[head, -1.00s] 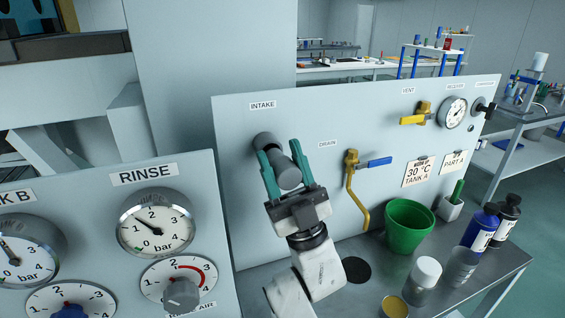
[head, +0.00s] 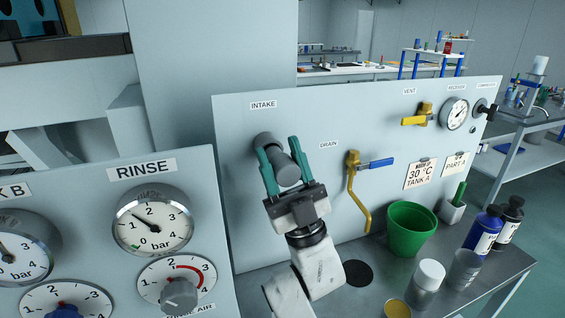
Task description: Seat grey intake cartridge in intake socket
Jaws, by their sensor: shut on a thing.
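The grey intake cartridge (head: 287,172) is a short dark grey cylinder in front of the white panel, below the INTAKE label (head: 263,105). My gripper (head: 280,162) is shut on it, with one teal finger on each side. Behind the cartridge, a dark grey round part, seemingly the intake socket (head: 264,143), shows at the panel. The cartridge overlaps it in the head view, and I cannot tell how far the cartridge is in the socket.
The yellow drain pipe with its blue-handled valve (head: 368,163) is right of my gripper. A green bucket (head: 409,229), a white-capped jar (head: 428,275) and dark bottles (head: 482,228) stand on the bench. The RINSE gauge panel (head: 180,240) stands at the left.

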